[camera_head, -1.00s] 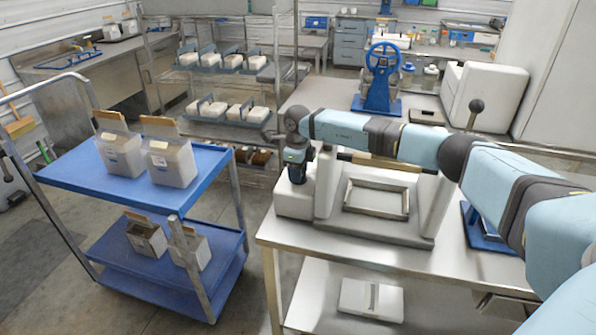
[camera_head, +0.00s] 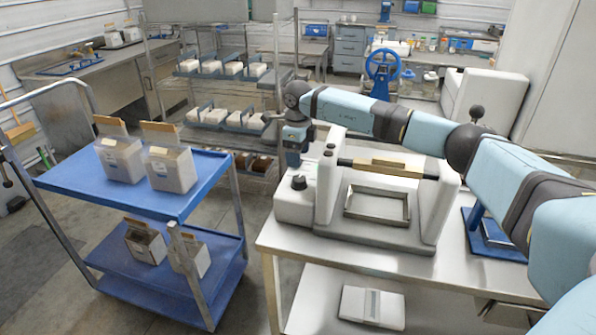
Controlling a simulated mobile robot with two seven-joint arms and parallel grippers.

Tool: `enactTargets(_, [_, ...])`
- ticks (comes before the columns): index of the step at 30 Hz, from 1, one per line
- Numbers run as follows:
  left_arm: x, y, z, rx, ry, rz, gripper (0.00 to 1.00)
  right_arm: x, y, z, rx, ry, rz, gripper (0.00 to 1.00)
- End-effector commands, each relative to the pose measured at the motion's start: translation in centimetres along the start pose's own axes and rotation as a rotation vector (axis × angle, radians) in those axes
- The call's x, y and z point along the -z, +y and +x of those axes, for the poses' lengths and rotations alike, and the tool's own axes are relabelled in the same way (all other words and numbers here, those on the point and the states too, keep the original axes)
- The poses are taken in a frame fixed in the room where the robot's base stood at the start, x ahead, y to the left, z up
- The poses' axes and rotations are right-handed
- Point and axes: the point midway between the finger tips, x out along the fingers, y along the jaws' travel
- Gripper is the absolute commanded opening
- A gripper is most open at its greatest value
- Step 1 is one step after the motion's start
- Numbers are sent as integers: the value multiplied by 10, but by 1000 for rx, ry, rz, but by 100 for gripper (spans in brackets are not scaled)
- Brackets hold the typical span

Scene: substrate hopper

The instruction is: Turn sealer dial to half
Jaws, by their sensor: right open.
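The sealer (camera_head: 378,233) is a white machine with a metal frame on its bed and a bar across its top, standing on the steel table. Its dark dial (camera_head: 299,182) sits on top of the low box at the sealer's left end and is uncovered; its setting is too small to read. My right gripper (camera_head: 293,163) points down just above and slightly behind the dial, open and apart from it, with nothing visible in it. My right arm reaches in from the right, above the sealer. My left gripper is out of view.
A blue cart (camera_head: 75,186) with open boxes (camera_head: 171,169) stands left of the steel table (camera_head: 350,258). A blue stand (camera_head: 488,240) is right of the sealer. A blue hand wheel (camera_head: 383,66) and a rack of trays are behind.

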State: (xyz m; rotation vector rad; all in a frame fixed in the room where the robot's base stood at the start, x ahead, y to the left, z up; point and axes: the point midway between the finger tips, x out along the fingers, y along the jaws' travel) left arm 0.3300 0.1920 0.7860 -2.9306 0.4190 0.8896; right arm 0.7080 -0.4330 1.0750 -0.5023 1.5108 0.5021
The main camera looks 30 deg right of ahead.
Motion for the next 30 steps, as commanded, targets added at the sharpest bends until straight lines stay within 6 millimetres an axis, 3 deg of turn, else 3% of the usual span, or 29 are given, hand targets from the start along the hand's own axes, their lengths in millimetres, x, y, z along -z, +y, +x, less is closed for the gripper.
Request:
enactTargets(3, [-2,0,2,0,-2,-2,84,0,0,-26,2,-3,1,69])
enactTargets(10, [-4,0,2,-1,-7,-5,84,0,0,-54,0,0,0,69])
enactTargets(30, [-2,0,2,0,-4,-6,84,-1,2,-58,-5,-3,-2,69])
